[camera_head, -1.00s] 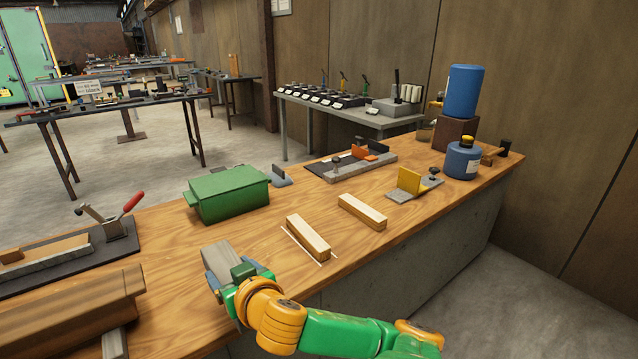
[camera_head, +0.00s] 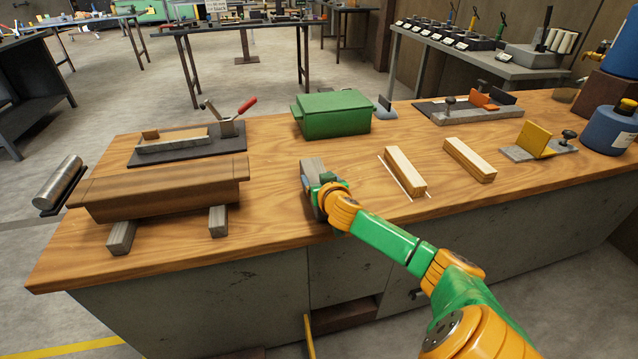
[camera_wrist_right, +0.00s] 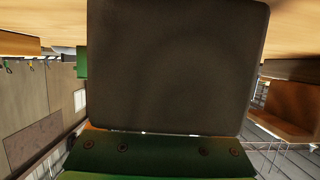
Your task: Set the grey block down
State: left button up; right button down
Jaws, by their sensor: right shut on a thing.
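My right gripper (camera_head: 314,186) is shut on a grey block (camera_head: 312,166) over the wooden bench, in front of the green box. Whether the block touches the bench top cannot be told. In the right wrist view the block (camera_wrist_right: 178,65) fills the middle as a large dark face, hiding most of what lies beyond. Two similar grey blocks (camera_head: 122,238) (camera_head: 217,221) lie under a long brown beam on the left. My left gripper is not in view.
A green box (camera_head: 333,115) stands behind the held block. Two pale wooden bars (camera_head: 405,170) (camera_head: 470,160) lie to its right, the nearer with white lines beside it. A toggle clamp on a dark plate (camera_head: 190,157) is at left. Bare bench top (camera_head: 275,185) surrounds the block.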

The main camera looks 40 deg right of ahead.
jog(key=shift+f, duration=0.4)
grip_release()
jog(key=shift+s, duration=0.1)
jog(key=p+v, duration=0.2)
jog(key=v, duration=1)
jog(key=shift+r, duration=0.15)
